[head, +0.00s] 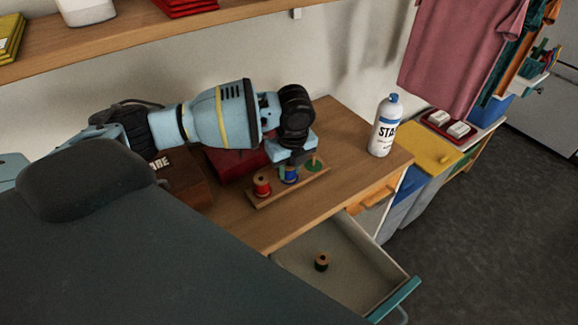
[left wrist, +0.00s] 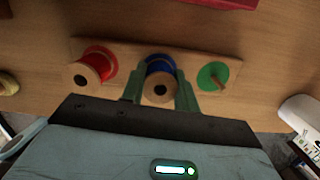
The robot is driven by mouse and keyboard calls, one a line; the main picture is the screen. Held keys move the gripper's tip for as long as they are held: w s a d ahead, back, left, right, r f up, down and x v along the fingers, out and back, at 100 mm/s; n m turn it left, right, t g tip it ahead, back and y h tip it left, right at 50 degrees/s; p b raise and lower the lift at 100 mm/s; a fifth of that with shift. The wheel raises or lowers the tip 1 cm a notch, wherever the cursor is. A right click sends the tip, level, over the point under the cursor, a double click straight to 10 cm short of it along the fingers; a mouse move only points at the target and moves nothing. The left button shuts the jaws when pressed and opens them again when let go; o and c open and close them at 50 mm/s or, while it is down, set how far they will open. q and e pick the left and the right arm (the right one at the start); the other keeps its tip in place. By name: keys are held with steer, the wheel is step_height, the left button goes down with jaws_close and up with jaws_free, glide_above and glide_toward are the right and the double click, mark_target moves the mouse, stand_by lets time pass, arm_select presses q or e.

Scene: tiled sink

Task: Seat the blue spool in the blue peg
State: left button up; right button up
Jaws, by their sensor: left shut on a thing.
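The blue spool (head: 291,178) has wooden ends and stands at the middle place of the wooden peg board (head: 258,201). In the left wrist view the spool (left wrist: 160,88) is between the green fingers. My left gripper (head: 290,168) reaches down over the board and is shut on the spool. The blue peg is hidden by the spool, and I cannot tell whether the spool rests fully down. A red spool (head: 262,187) stands at the board's left place. The green base with its bare peg (head: 314,164) is at the right place. My right gripper is out of view.
An open drawer (head: 350,275) below the table holds a dark spool (head: 321,262). A dark red box (head: 235,163) stands behind the board. The tabletop between the board and bottle is clear.

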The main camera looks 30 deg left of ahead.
mark_target(292, 169)
arm_select(q)
steer(key=o, duration=0.9)
steer(key=shift+o, duration=0.2)
step_height(292, 169, up, 12)
steer(key=d, duration=0.1)
steer(key=shift+s+d+p, duration=0.15)
steer(key=shift+s+p, duration=0.2)
steer(key=shift+p, duration=0.05)
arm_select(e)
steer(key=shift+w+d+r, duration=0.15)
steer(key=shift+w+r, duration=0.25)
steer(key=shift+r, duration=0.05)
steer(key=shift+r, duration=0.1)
